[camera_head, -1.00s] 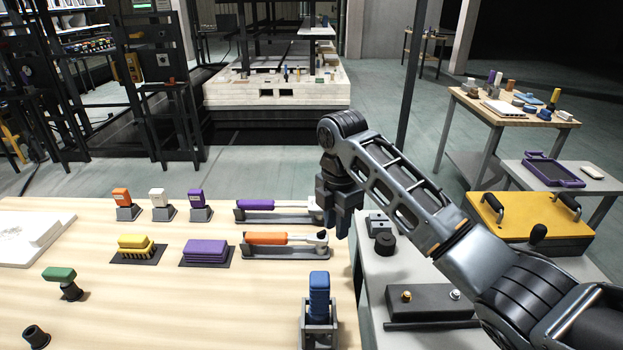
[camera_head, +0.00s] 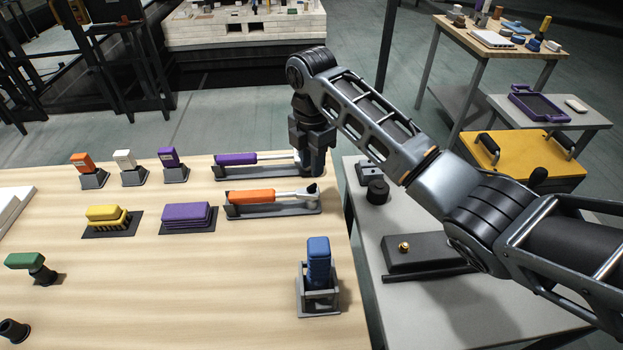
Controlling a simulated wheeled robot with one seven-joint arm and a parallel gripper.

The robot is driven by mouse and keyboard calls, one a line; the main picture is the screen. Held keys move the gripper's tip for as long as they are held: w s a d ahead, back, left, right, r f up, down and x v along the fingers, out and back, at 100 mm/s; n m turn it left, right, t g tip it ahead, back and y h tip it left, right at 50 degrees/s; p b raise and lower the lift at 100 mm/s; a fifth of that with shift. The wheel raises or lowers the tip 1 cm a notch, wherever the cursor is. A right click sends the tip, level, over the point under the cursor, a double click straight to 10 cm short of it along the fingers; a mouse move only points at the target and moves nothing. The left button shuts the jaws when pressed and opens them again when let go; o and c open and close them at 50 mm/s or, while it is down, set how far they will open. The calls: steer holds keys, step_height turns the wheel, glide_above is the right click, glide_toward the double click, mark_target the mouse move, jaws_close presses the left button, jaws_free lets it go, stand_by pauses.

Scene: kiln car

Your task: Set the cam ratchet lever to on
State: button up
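Two ratchets lie in grey holders near the far right of the wooden table. One has an orange handle (camera_head: 252,197) and the one behind it has a purple handle (camera_head: 236,159). Both metal heads point right. I cannot tell which one is the cam ratchet; the orange one's small head (camera_head: 312,189) shows, but its lever position is too small to read. My gripper (camera_head: 317,168) points down at the right end of the purple ratchet, hiding its head, just behind the orange one's head. Contact and finger gap cannot be made out.
A blue-topped tool in a grey stand (camera_head: 318,265) stands at the table's right edge. Yellow (camera_head: 106,214) and purple (camera_head: 186,215) blocks lie left of the ratchets. A grey side table (camera_head: 440,318) adjoins on the right, with a black box (camera_head: 425,251).

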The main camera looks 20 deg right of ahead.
mark_target(312, 186)
steer(key=shift+f+b, duration=2.1)
steer(key=shift+f, duration=0.6)
steer(key=shift+r, duration=0.15)
steer(key=shift+f, duration=0.25)
steer(key=shift+c, duration=0.4)
